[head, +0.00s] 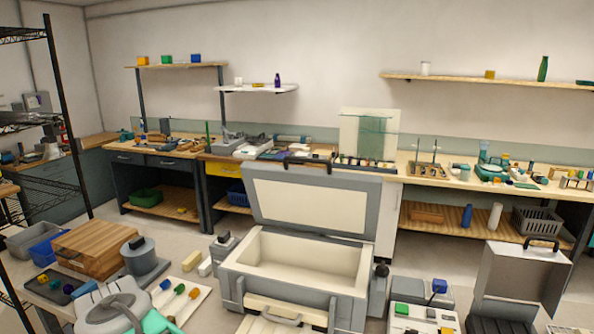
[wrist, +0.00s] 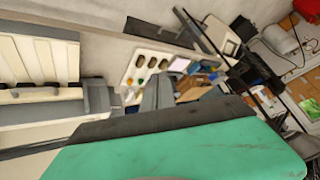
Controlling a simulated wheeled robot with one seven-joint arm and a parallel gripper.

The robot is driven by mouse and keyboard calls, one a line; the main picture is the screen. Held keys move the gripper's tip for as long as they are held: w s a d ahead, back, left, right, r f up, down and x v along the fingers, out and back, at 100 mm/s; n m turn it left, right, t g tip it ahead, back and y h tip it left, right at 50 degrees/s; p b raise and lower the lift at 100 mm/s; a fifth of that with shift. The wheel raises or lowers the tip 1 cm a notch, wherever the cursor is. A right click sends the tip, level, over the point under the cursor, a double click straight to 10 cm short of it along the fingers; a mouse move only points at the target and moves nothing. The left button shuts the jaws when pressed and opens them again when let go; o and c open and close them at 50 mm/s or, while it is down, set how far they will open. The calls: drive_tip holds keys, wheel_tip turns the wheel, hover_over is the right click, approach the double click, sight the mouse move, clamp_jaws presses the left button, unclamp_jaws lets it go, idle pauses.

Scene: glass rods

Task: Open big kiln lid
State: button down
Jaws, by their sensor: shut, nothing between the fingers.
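The big kiln (head: 290,290) stands on the floor at lower centre in the head view. Its grey lid (head: 318,205) is raised and leans back, showing its cream lining. A dark handle (head: 305,162) is on the lid's upper edge. The cream chamber below is open and looks empty. My gripper (wrist: 180,145) shows as a green body with a dark edge across the bottom of the wrist view; its fingertips cannot be made out. It is shut and holds nothing. Part of my arm shows at the head view's lower left, apart from the lid. Pale panels at left in the wrist view are probably the kiln.
A wooden box (head: 95,248) and a tray of coloured pieces (head: 180,295) are at left. A grey case (head: 515,285) with its lid raised stands at right. Workbenches line the back wall. A black wire rack (head: 50,170) stands far left.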

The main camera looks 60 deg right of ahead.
drive_tip(key=w+d+r+m+h+b, duration=0.1)
drive_tip(key=d+m+h, duration=0.15)
drive_tip(key=d, duration=0.35)
drive_tip(key=w+d+r+m+h, duration=0.1)
drive_tip(key=w+d+r+m, duration=0.1)
drive_tip(key=d+m, duration=0.3)
drive_tip(key=m+g+h+b, duration=0.4)
drive_tip(key=m+h, duration=0.9)
drive_tip(key=m, duration=0.5)
approach(291, 160)
drive_tip(key=shift+y, duration=0.25)
drive_tip(key=p+x, duration=0.4)
drive_tip(key=p, duration=0.1)
drive_tip(key=p+x, duration=0.2)
drive_tip(key=p, duration=0.1)
drive_tip(key=shift+d+r, duration=0.1)
drive_tip(key=shift+r, duration=0.3)
drive_tip(key=shift+d+f, duration=0.1)
drive_tip(key=shift+d, duration=0.15)
drive_tip(key=shift+w, duration=0.1)
